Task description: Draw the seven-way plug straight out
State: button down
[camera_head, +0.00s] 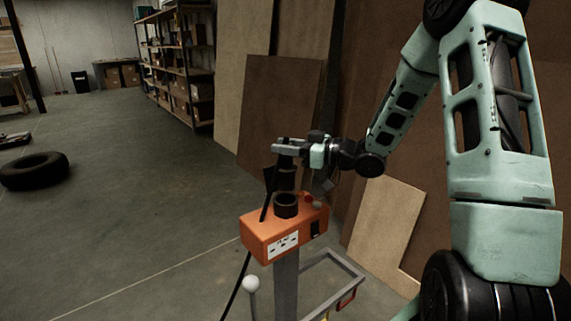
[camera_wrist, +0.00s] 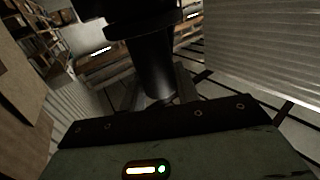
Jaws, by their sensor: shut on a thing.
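The black seven-way plug (camera_head: 286,174) is upright above the orange box (camera_head: 262,242) in the head view. My gripper (camera_head: 287,148) is shut on its upper part, reaching in from the right. Below the plug is a round black socket (camera_head: 286,207) on top of the box. The plug's lower end is at the socket's mouth; I cannot tell whether it is clear of it or still partly inside. A black cable (camera_head: 268,200) hangs down the plug's left side. In the wrist view the dark plug (camera_wrist: 155,65) fills the upper middle; its tip and the socket are not clear there.
The box stands on a grey post (camera_head: 286,290) and has a white outlet panel, a red button and a dark switch. A grey metal frame (camera_head: 335,265) is at its right. Wooden panels (camera_head: 280,110) lean behind my arm. The floor at left is open, with a tire (camera_head: 34,171).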

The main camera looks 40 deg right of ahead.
notch_tip(320, 180, up, 10)
jog(key=shift+f, duration=0.2)
jog(key=shift+f+b, duration=3.35)
jog(key=shift+f, duration=1.95)
jog(key=shift+r, duration=0.15)
jog(key=shift+r+p, duration=1.95)
jog(key=shift+p, duration=0.1)
